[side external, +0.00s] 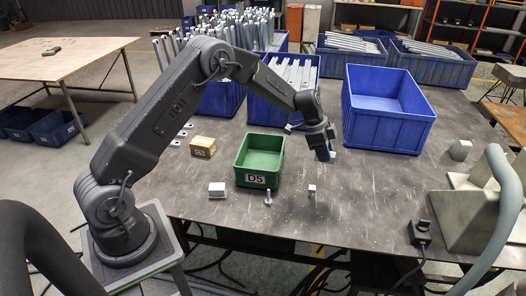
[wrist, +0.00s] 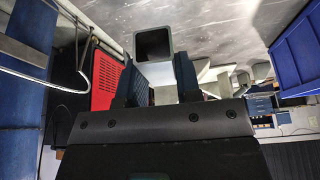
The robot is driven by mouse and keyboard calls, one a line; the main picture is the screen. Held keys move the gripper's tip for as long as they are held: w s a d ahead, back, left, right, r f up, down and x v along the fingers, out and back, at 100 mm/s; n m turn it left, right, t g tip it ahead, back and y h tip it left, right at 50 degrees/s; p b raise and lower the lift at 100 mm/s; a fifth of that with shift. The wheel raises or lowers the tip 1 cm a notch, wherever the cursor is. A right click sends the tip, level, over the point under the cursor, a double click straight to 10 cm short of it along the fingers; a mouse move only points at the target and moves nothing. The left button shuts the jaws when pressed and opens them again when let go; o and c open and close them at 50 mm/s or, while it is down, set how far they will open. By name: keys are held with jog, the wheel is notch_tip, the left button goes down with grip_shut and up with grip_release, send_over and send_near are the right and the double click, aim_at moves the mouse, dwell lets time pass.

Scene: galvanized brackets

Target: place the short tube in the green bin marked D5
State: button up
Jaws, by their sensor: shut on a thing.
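The short tube (wrist: 153,43) is a square, hollow grey tube; its open end faces the camera in the wrist view. My gripper (wrist: 157,77) is shut on it, with one dark blue finger on each side. In the side external view my gripper (side external: 326,153) points down over the table, just right of the green bin; the tube there is mostly hidden by the fingers.
An empty-looking blue bin (side external: 387,110) stands right of my gripper, and blue bins of metal parts (side external: 283,75) stand behind. A small carton (side external: 203,147), a pale block (side external: 217,189), a bolt (side external: 268,197) and a small metal piece (side external: 311,190) lie around the green bin.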

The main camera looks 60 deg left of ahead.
jog(key=s+a+n, duration=0.1)
jog(key=s+a, duration=0.2)
jog(key=a, duration=1)
send_over(264, 168)
jog(key=a, duration=0.1)
jog(key=shift+n, duration=0.3)
jog(key=f, duration=0.7)
jog(key=s+f, duration=0.1)
jog(key=f, duration=0.2)
jog(key=shift+a+f, duration=0.15)
jog(key=shift+f, duration=2.45)
jog(key=shift+f, duration=0.2)
jog(key=o, duration=0.9)
jog(key=shift+o, duration=0.2)
